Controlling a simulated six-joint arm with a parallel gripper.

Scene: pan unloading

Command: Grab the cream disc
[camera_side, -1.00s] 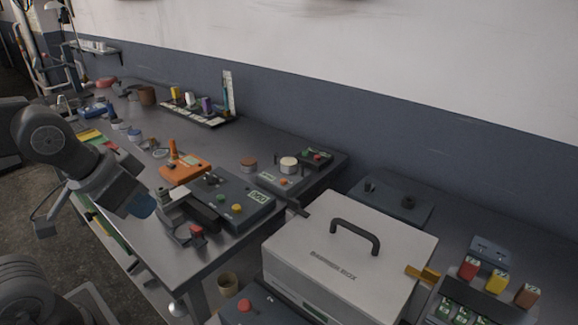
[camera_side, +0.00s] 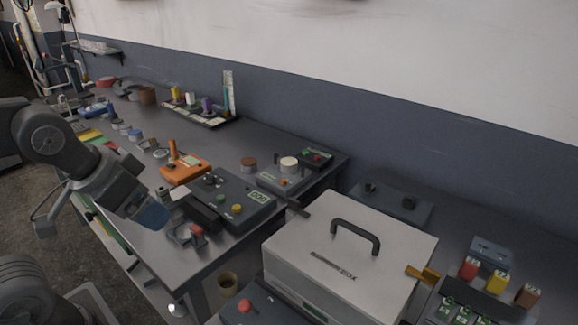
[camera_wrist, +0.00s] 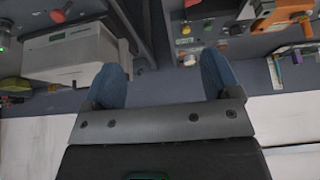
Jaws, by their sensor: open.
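The cream disc (camera_side: 289,163) sits on top of a low grey device (camera_side: 282,180) near the back right of the long table in the side view. A brown disc (camera_side: 248,163) stands to its left. My gripper (camera_side: 151,214) is at the front left edge of the table, well apart from the cream disc, with its blue fingertips pointing down and right. In the wrist view my gripper (camera_wrist: 163,78) is open, with its two blue fingers wide apart and nothing between them that I can see held. A small pale shape (camera_wrist: 189,60) shows near the right finger; I cannot tell whether it is the disc.
A grey control box (camera_side: 230,200) with coloured buttons and an orange device (camera_side: 186,168) lie between my gripper and the disc. A large white box with a black handle (camera_side: 355,236) stands to the right. The table (camera_side: 245,130) has bare room behind the devices.

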